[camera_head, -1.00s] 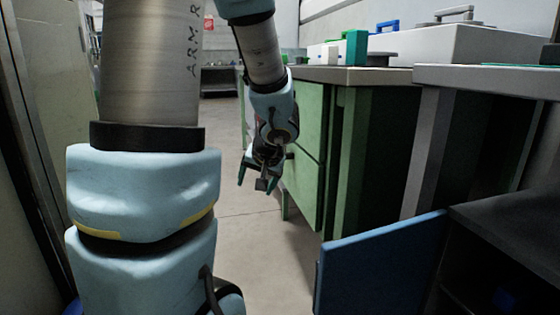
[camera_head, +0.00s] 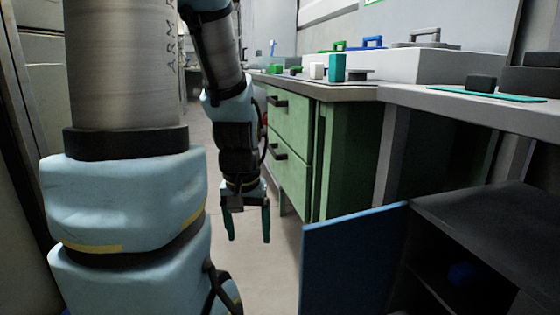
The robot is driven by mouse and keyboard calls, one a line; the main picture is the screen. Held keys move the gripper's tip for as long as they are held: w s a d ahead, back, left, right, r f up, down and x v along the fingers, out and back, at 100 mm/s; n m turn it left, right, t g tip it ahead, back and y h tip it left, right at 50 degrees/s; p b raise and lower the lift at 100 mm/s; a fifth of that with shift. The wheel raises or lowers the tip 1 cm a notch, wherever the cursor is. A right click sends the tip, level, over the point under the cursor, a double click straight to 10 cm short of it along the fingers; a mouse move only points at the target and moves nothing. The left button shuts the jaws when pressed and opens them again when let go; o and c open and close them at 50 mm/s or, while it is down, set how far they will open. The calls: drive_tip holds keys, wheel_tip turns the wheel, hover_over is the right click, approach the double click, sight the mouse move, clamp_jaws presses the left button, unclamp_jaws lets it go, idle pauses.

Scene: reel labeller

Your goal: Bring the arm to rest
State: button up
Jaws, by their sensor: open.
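My gripper (camera_head: 248,225) hangs at the end of my arm in the middle of the head view. Its two teal fingers point down and stand apart, with nothing between them. It is in the open aisle, just left of the green drawer cabinet (camera_head: 290,135) and apart from it as far as I can see. My arm reaches out from the upper left and bends down toward the floor.
A bench above the cabinet carries a teal block (camera_head: 337,68), a white block (camera_head: 316,71) and a white case (camera_head: 430,65). A blue door (camera_head: 352,262) stands open at the front right, beside a dark cabinet (camera_head: 500,225). Floor (camera_head: 272,282) is clear below my gripper.

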wheel_tip(320, 180, up, 36)
drive_tip(key=p, duration=3.5)
drive_tip(key=shift+r, duration=0.2)
drive_tip(key=shift+c, duration=0.4)
